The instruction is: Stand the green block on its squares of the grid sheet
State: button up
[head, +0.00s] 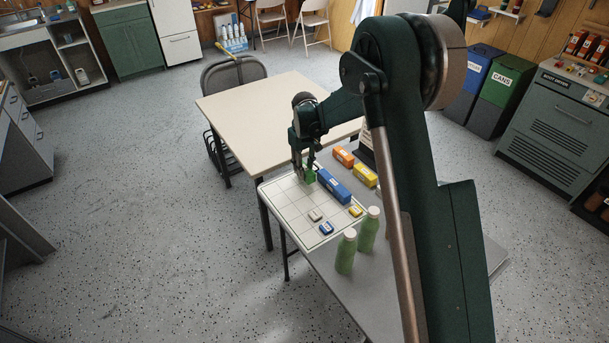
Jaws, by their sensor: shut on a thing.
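The green block (310,176) is at the far part of the white grid sheet (287,198), which lies on the grey table. My gripper (306,170) points down and is shut on the green block. The arm partly hides the block, and I cannot tell whether its base touches the sheet. A long blue block (334,186) stands on the sheet just right of the green block.
A small grey block (315,215), a small blue block (326,228) and a small yellow block (355,210) sit on the sheet. An orange block (343,156) and a yellow block (364,176) lie beyond. Green bottles (346,252) stand near the sheet's right edge.

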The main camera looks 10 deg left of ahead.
jog(key=shift+f, duration=1.6)
jog(key=shift+f+b, duration=0.15)
jog(key=shift+b, duration=0.2)
jog(key=o, duration=1)
jog(key=shift+c, duration=0.2)
notch_tip(320, 180, up, 12)
jog(key=shift+r+p, duration=0.2)
jog(key=shift+p, duration=0.8)
